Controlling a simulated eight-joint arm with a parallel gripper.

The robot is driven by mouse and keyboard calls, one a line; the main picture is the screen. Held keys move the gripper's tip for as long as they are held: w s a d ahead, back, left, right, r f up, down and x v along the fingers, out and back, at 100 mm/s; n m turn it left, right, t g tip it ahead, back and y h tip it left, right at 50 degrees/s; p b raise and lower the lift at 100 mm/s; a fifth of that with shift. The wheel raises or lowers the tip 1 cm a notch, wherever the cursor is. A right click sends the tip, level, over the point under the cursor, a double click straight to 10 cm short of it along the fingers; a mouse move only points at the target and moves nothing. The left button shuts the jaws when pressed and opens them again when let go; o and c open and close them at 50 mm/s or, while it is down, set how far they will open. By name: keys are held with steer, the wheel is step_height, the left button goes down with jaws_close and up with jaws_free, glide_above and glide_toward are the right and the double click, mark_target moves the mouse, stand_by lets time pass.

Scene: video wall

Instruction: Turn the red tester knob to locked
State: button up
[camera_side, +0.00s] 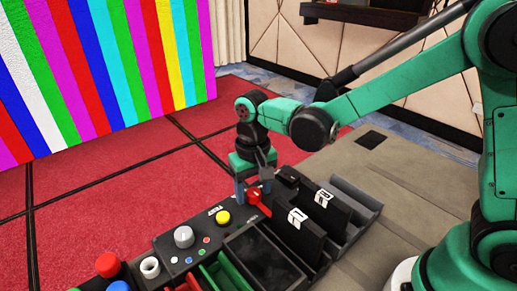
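The red tester knob (259,198) sits near the far end of a black control panel (203,226), with a lever-like part pointing down to the right. My gripper (254,188) is directly over the knob and points down. Its two fingers stand apart, one left of the knob and one behind and to the right. I cannot tell whether either finger touches the knob. The small print beside the knob is too small to read.
Black labelled blocks (297,233) stand close on the right, beside an open black bin (265,262). Red floor lies clear behind.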

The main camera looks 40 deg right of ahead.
mark_target(254, 191)
steer(key=shift+o, duration=0.2)
steer(key=shift+r, duration=2.85)
steer(key=s+d+r+t, duration=0.1)
steer(key=s+d+t, duration=0.1)
steer(key=s+d+r+n+t, duration=0.1)
steer(key=s+d+t, duration=0.1)
steer(key=d, duration=0.1)
steer(key=s+d+r+t, duration=0.1)
steer(key=s+d+t, duration=0.1)
steer(key=shift+d+n, duration=0.15)
steer(key=shift+n, duration=0.25)
steer(key=shift+s+d+f+t, duration=0.2)
steer(key=shift+s+d+t, duration=0.15)
steer(key=shift+t, duration=0.25)
